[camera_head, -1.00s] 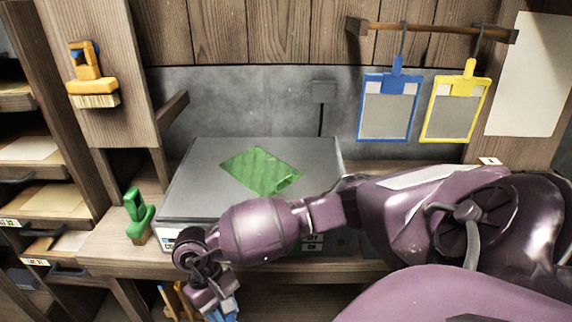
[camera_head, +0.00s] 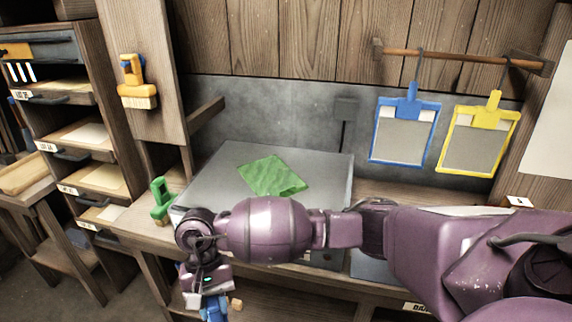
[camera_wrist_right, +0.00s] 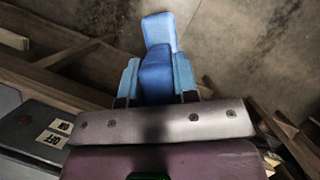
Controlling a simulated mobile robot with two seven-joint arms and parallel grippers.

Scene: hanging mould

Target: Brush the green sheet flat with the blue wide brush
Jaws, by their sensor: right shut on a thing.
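The green sheet (camera_head: 272,176) lies on the grey metal plate (camera_head: 235,160) on the bench, and its surface looks creased. My right gripper (camera_head: 213,300) hangs low in front of the bench's front edge, below the plate's near left corner. In the right wrist view my right gripper (camera_wrist_right: 157,85) is shut on the blue wide brush (camera_wrist_right: 157,60), whose blue body stands between the two fingers. The brush's bristles are not visible. In the head view the brush (camera_head: 215,312) shows only partly at the bottom edge. My left gripper is not in view.
A green brush (camera_head: 160,200) stands left of the plate. An orange brush (camera_head: 136,85) hangs on the wooden post. A blue frame (camera_head: 404,130) and a yellow frame (camera_head: 478,138) hang from a rail at the right. Shelves (camera_head: 85,130) stand at the left.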

